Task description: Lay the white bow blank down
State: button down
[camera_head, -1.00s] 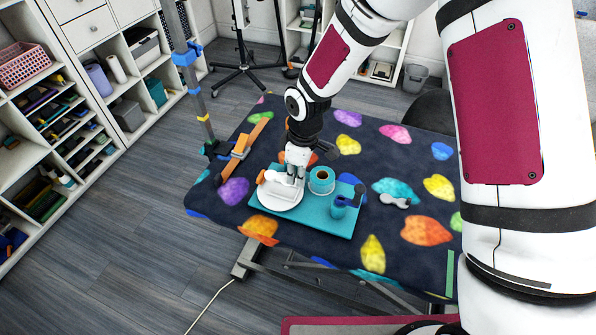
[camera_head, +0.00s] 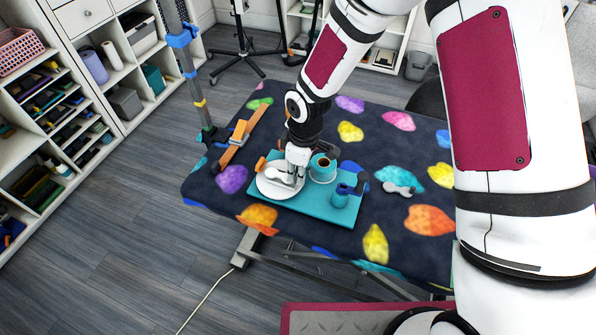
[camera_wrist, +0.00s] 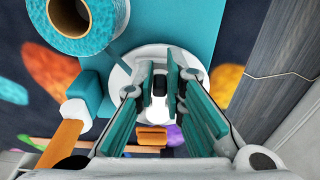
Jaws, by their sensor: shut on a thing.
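My gripper (camera_head: 290,174) is low over a round white plate (camera_head: 268,191) on a teal mat (camera_head: 320,210). In the wrist view the teal-padded fingers (camera_wrist: 160,82) are closed in on a small white piece with a dark middle, which I take to be the white bow blank (camera_wrist: 160,98). The fingers hide much of it. The plate (camera_wrist: 120,78) shows around and below the fingertips. I cannot tell whether the blank touches the plate.
A grey bone-shaped thing (camera_head: 399,188) lies farther right.

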jog(key=shift+f, duration=0.25)
jog(key=c, duration=1.6)
grip_release()
jog(key=r, duration=0.8)
jog(key=d+r, duration=0.1)
jog(key=r, duration=0.3)
jog(key=shift+s, duration=0.2)
